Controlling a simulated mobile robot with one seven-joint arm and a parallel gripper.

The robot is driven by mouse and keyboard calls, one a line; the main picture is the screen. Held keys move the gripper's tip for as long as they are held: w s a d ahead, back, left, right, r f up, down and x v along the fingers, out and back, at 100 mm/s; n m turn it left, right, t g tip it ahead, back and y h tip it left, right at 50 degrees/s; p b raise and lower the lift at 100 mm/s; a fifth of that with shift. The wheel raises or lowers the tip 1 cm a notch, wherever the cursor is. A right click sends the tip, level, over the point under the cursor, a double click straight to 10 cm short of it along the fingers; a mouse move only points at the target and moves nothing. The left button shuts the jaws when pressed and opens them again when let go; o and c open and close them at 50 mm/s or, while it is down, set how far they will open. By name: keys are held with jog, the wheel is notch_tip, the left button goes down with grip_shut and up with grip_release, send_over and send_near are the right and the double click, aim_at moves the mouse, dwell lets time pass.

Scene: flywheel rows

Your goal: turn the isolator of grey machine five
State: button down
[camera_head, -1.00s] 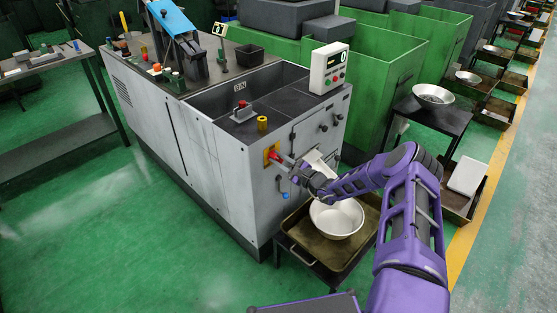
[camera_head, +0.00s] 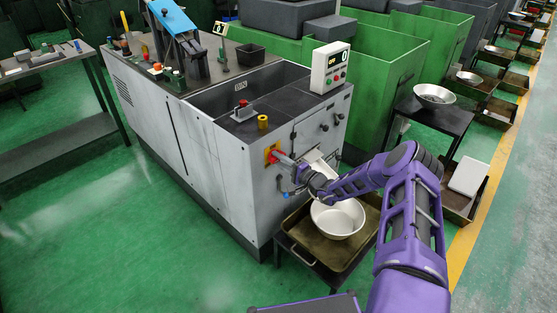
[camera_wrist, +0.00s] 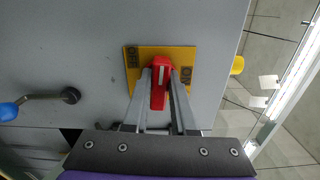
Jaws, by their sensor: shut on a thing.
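The isolator is a red handle (camera_wrist: 160,83) with a pale stripe, on a square yellow plate (camera_wrist: 141,55) on the grey machine's end panel. In the wrist view the plate carries dark labels at its left and right. The handle stands nearly upright in that view, between the labels. My gripper (camera_wrist: 160,78) is shut on the handle, one finger on each side. In the head view the grey machine (camera_head: 195,140) stands at the centre, and my gripper (camera_head: 283,159) reaches its yellow plate (camera_head: 268,152) from the right. The fingers partly hide the handle there.
A blue-knobbed lever (camera_wrist: 10,111) sits left of the isolator. Below my arm, a white bowl (camera_head: 338,222) stands in a brown tray (camera_head: 305,243). A white control box (camera_head: 330,68) tops the machine. Green floor lies open at the left front.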

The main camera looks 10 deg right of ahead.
jog(key=shift+f+n, duration=0.1)
jog(key=shift+n, duration=0.5)
jog(key=c, duration=0.7)
grip_release()
jog(key=p+v, duration=0.1)
jog(key=v, duration=1.6)
jog(key=shift+s+d+p, duration=0.15)
jog(key=shift+p, duration=0.15)
